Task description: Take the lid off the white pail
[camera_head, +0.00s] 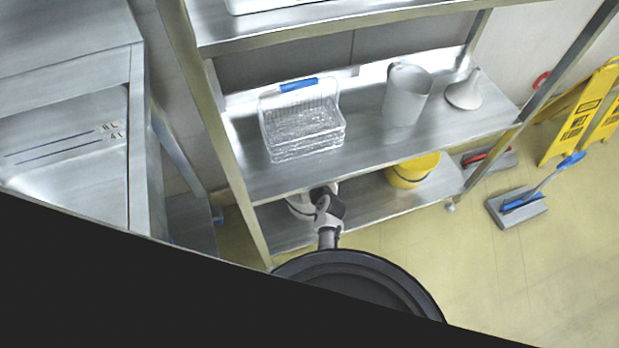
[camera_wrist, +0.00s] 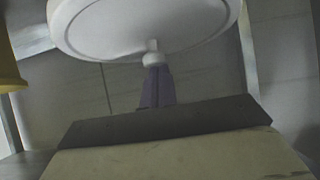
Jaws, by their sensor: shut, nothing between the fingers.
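The white lid (camera_wrist: 140,22) fills the top of the wrist view as a round disc with a small knob (camera_wrist: 152,58). My gripper (camera_wrist: 156,76) is shut and empty. Its fingertips line up with the knob in the wrist view; whether they touch it I cannot tell. In the head view, part of a white round thing, likely the pail (camera_head: 298,208), shows on the lower shelf. My arm covers much of it and hides the fingertips. The pail's body is hard to make out in the wrist view.
The lower shelf (camera_head: 375,208) also holds a yellow bucket (camera_head: 411,171) to the right. A shelf post (camera_head: 215,125) stands at left.

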